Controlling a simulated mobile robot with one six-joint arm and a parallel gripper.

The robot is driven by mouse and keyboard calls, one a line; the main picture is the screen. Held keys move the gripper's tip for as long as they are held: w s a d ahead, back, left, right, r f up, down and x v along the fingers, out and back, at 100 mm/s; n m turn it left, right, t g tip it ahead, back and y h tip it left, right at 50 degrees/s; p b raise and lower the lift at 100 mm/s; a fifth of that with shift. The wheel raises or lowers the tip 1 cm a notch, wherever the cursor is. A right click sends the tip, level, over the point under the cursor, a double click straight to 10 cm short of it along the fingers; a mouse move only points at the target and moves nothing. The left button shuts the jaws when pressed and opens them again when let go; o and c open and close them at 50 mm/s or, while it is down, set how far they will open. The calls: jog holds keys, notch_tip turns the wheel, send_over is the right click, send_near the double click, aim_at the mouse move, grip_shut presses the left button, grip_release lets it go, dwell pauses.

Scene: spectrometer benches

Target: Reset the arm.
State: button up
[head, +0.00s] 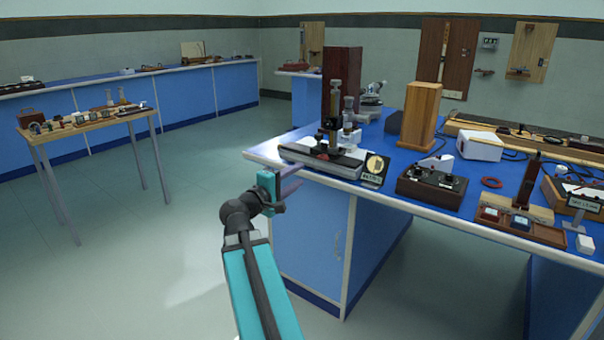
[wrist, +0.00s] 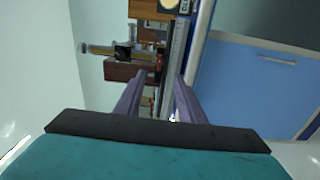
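My arm reaches forward in the head view, and my gripper (head: 291,187) is in front of the near left corner of the blue-topped bench (head: 400,190). In the wrist view its two purple fingers stand apart, with nothing held between them (wrist: 158,88). The gripper looks apart from the bench and the instruments on it, though the exact gap is hard to tell. In the wrist view the bench's instruments and blue cabinet front (wrist: 255,80) appear turned sideways beyond the fingers.
A brass microscope-like instrument (head: 334,120) on a base stands at the bench corner, beside a small dial card (head: 375,168). A small wooden table (head: 90,122) stands left; open floor lies between.

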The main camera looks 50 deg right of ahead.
jog(key=shift+a, duration=0.2)
dwell(0.4)
jog(key=w+a+f+n+t+y+p, duration=0.2)
jog(key=w+a+f+n+t+p, duration=0.15)
jog(key=w+a+f+p, duration=0.4)
jog(key=w+a+f+n+g+y+p, duration=0.1)
jog(key=a+f+y+p, duration=0.1)
jog(key=a+f, duration=0.7)
jog(key=a+f+n+y+p, duration=0.1)
jog(key=a+f+y+p, duration=0.2)
jog(key=a+f, duration=0.55)
jog(key=s+a+f+g+y+p, duration=0.2)
jog(key=s+a+f, duration=0.35)
jog(key=f, duration=0.25)
jog(key=s+a+f+g+y+p, duration=0.1)
jog(key=s+a+f+y+p, duration=0.1)
jog(key=s+a+f, duration=0.55)
jog(key=s+a+f+m+g+y+p, duration=0.1)
jog(key=s+a+f+m+g+y, duration=0.1)
jog(key=s+a, duration=0.5)
jog(key=s+a+f+m+g+y+p, duration=0.1)
jog(key=s+a+f+m+g+y, duration=0.2)
jog(key=s+a+f+y, duration=0.2)
jog(key=s+a+f, duration=0.1)
jog(key=s+a, duration=0.1)
jog(key=a, duration=0.1)
jog(key=shift+s+a+f, duration=0.25)
jog(key=shift+s+f, duration=0.1)
jog(key=shift+f, duration=0.05)
